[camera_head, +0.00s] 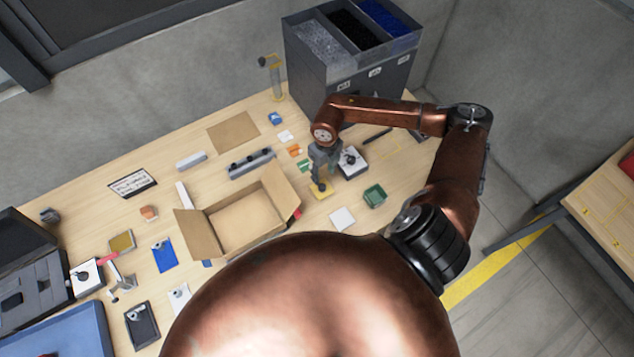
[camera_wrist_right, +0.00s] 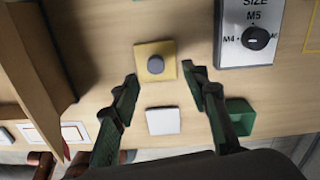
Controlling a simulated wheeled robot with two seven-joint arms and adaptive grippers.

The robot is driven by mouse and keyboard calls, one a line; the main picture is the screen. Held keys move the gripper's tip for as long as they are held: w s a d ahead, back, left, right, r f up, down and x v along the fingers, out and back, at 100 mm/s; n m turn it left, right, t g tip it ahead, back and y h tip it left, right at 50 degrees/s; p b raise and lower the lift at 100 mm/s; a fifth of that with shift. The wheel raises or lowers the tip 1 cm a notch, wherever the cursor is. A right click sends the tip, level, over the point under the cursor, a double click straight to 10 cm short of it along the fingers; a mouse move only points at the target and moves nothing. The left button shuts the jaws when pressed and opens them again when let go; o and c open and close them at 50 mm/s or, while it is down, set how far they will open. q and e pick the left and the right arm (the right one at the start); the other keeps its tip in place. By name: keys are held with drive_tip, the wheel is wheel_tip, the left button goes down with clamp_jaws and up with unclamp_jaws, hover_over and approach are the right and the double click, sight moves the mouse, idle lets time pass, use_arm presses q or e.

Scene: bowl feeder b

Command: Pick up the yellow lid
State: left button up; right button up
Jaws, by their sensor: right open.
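The yellow lid (camera_head: 318,193) is a small flat square with a dark grey round knob in its middle. It lies on the wooden table just right of the open cardboard box, and it shows fully in the wrist view (camera_wrist_right: 143,65). My right gripper (camera_head: 321,177) points down over the lid and partly hides it in the head view. In the wrist view my right gripper (camera_wrist_right: 160,76) is open and empty, its green-dark fingers spread to either side of the lid's near edge. My left gripper is not in view.
The cardboard box (camera_head: 284,191) has raised flaps close to the left. A dial box marked SIZE (camera_wrist_right: 230,50) stands to the right. A white square (camera_wrist_right: 163,122) and a green bin (camera_wrist_right: 240,115) are nearer. A tall container bin (camera_head: 345,75) stands behind.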

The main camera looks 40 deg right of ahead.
sight(322, 186)
drive_tip(key=shift+s+a+f, duration=0.1)
drive_tip(key=shift+s+f, duration=0.1)
drive_tip(key=shift+f, duration=0.3)
drive_tip(key=shift+a+f+p, duration=0.25)
drive_tip(key=shift+f+p, duration=0.1)
drive_tip(key=shift+f, duration=0.6)
drive_tip(key=f, duration=0.4)
drive_tip(key=shift+s+a+p, duration=0.15)
drive_tip(key=shift+s+p, duration=0.05)
drive_tip(key=shift+p, duration=0.2)
drive_tip(key=c, duration=0.8)
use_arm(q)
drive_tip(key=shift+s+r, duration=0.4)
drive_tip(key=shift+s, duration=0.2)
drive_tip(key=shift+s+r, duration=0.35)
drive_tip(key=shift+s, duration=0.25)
use_arm(e)
clamp_jaws()
